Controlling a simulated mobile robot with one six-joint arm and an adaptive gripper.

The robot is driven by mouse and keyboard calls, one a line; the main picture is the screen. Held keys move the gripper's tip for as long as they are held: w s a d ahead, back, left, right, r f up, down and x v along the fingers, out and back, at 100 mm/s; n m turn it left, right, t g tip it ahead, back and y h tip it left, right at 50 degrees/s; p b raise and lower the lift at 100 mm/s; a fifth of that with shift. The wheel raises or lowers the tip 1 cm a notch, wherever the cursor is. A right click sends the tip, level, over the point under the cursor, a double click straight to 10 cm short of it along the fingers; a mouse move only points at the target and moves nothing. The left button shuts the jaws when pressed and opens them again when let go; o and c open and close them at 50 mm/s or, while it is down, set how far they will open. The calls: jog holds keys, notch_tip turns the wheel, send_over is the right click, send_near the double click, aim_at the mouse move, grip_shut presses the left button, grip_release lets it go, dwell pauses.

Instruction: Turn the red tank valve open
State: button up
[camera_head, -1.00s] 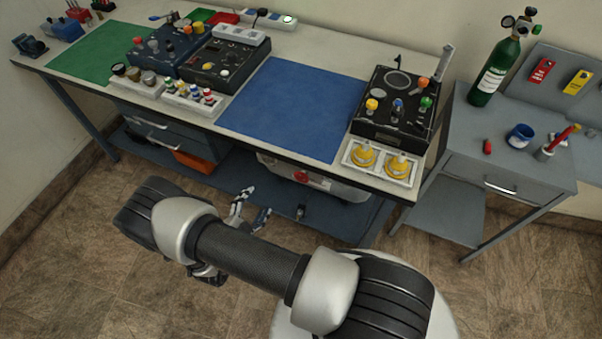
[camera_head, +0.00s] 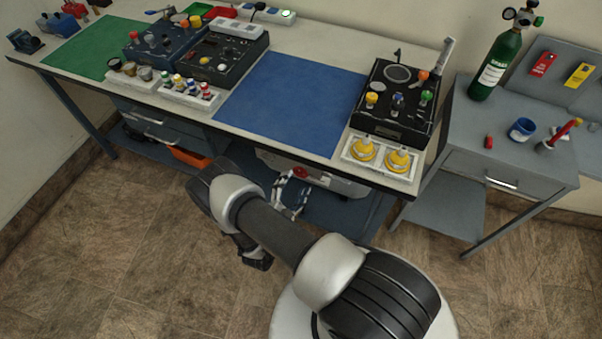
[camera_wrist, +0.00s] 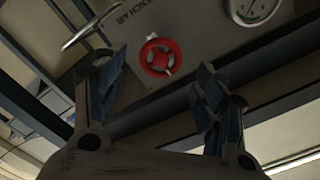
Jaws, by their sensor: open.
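The red valve (camera_wrist: 160,58) is a round red handwheel on a grey panel marked "BENCH AIR" in the wrist view. In the head view the red valve (camera_head: 300,172) shows small on the grey tank under the bench, beside my gripper. My gripper (camera_wrist: 155,90) is open and empty, its two blue-padded fingers apart. In the wrist view the wheel appears between and beyond the fingertips, apart from them. In the head view my gripper (camera_head: 291,192) is low in front of the bench, below its front edge. My arm hides part of the space under the bench.
A gauge (camera_wrist: 252,8) sits right of the wheel, and a metal handle (camera_wrist: 92,27) is at upper left. The bench top (camera_head: 330,168) overhangs the tank, with a lower shelf (camera_head: 340,212) beneath. A green bottle (camera_head: 496,68) stands on the side cabinet. The floor in front is clear.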

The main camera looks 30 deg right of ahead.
aim_at(300, 173)
jog(key=b+x, duration=0.1)
jog(key=x, duration=0.5)
jog(key=c, duration=1.1)
